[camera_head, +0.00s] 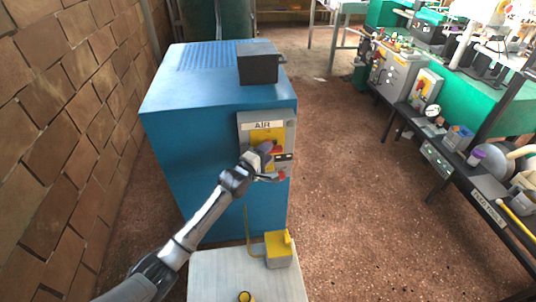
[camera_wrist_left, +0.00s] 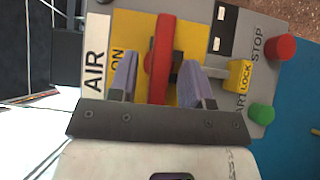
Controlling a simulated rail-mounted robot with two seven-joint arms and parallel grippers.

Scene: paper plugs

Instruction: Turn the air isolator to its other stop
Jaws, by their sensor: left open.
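The air isolator is a red handle (camera_wrist_left: 161,50) on a yellow plate (camera_wrist_left: 190,33), beside an AIR label (camera_wrist_left: 95,62) and the word ON. The handle lies roughly parallel to the AIR label. In the head view the isolator's yellow plate (camera_head: 262,134) is on the blue cabinet's front, partly hidden by my gripper. My left gripper (camera_head: 262,151) is open at the panel. In the left wrist view its two fingers (camera_wrist_left: 158,82) stand on either side of the handle, with gaps visible. My right gripper is out of view.
A yellow LOCK tab (camera_wrist_left: 240,73), red STOP button (camera_wrist_left: 281,47) and green button (camera_wrist_left: 261,113) sit close to one finger. The blue cabinet (camera_head: 185,140) carries a dark box (camera_head: 258,65). A yellow-topped box (camera_head: 278,248) stands below.

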